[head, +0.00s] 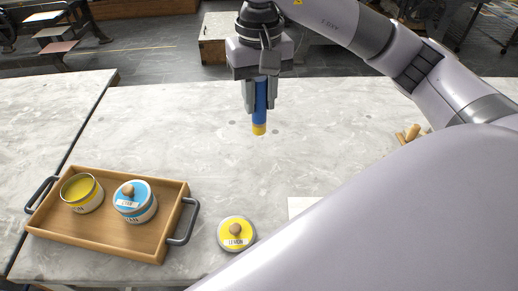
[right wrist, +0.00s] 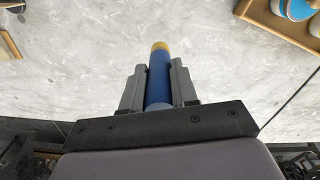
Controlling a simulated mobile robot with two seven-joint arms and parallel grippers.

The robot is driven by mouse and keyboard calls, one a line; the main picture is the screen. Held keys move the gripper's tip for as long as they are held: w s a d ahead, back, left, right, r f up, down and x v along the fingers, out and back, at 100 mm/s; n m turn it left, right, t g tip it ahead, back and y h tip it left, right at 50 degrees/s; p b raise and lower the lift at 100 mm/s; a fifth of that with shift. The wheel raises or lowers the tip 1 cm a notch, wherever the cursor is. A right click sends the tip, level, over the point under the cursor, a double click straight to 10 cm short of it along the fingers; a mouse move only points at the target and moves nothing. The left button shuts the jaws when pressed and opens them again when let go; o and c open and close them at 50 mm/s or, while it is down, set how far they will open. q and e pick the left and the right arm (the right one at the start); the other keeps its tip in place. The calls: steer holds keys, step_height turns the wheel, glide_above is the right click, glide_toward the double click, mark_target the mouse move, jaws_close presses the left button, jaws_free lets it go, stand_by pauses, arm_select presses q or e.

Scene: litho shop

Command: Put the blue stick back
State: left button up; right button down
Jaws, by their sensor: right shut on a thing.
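A blue stick (head: 261,101) with a yellow lower tip hangs upright in my right gripper (head: 261,104). The gripper is shut on it, pointing down above the stone table. In the right wrist view the blue stick (right wrist: 160,80) lies between the two grey fingers, yellow end outward. It appears clear of the tabletop, though the exact gap is hard to tell. My left gripper is not in view.
A wooden tray (head: 180,192) at left holds an open yellow tin (head: 82,194) and a blue-lidded tin (head: 135,202). A yellow lid (head: 236,234) marked LEMON lies right of it. Wooden pieces (head: 408,134) sit at right, partly hidden by my arm. The table's middle is clear.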

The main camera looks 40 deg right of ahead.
step_height(320, 180, down, 13)
steer(key=shift+r+b, duration=0.15)
steer(key=shift+b, duration=0.45)
steer(key=c, duration=1.3)
jaws_free()
steer(key=o, duration=0.4)
steer(key=shift+o, duration=0.2)
step_height(320, 180, up, 12)
steer(key=shift+r+p, duration=0.15)
steer(key=shift+p, duration=0.45)
steer(key=shift+s, duration=0.1)
